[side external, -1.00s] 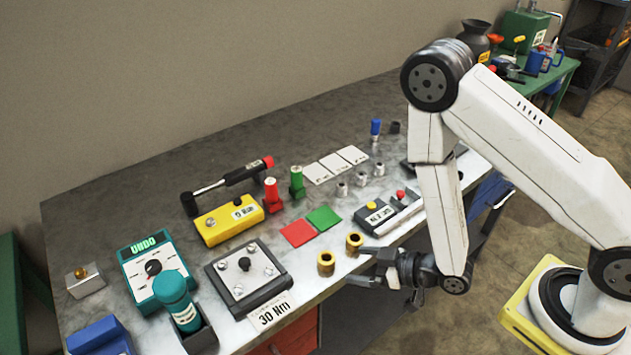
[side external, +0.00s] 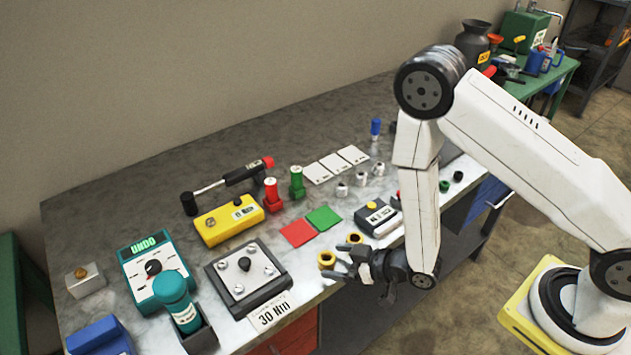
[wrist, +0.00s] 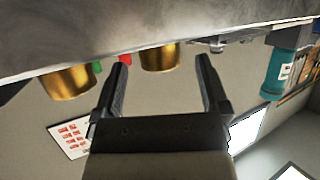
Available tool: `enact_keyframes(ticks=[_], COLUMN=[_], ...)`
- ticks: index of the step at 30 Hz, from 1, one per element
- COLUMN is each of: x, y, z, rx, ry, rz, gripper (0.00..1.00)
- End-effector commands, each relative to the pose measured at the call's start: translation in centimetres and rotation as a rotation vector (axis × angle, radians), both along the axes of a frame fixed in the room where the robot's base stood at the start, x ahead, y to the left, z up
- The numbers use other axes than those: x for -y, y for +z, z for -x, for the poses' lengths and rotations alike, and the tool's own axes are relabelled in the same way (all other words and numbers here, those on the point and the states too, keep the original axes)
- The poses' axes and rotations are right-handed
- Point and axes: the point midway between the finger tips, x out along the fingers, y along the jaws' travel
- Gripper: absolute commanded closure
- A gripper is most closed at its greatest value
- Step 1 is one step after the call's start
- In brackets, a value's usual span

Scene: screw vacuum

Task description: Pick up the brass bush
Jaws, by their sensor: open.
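Two brass bushes stand at the bench's front edge. The left one (side external: 327,260) shows clearly in the side view. The right one (side external: 355,240) is partly hidden by my gripper there. My gripper (side external: 345,266) is open and empty, low at the front edge, with its fingers pointing at the left bush. In the wrist view, where the bench appears upside down, one bush (wrist: 160,58) appears between the fingertips of my gripper (wrist: 163,60). The other bush (wrist: 67,82) is outside the left finger. I cannot tell whether either finger touches a bush.
A black fixture plate (side external: 248,275) and a "30 Nm" card (side external: 272,313) lie left of the bushes. Red (side external: 297,232) and green (side external: 324,217) pads lie behind them. A box with a yellow button (side external: 375,217) stands to the right.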

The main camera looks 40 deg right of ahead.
Motion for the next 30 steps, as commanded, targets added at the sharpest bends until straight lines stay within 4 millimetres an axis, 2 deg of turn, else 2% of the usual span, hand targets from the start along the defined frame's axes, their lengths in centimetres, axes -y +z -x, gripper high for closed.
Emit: enact_keyframes(ticks=[4, 9, 24, 29, 30], x=[-0.7, -1.0, -1.0, -1.0, -1.0], y=[-0.6, -0.9, -0.9, -0.9, -0.9], z=[-1.3, -1.9, -2.0, -2.0, -2.0], rx=[0.001, 0.0, 0.0, 0.0, 0.0], ry=[0.002, 0.001, 0.001, 0.001, 0.001], rz=[0.0, 0.0, 0.0, 0.0, 0.0], gripper=[0.05, 0.05, 0.05, 0.56, 0.69])
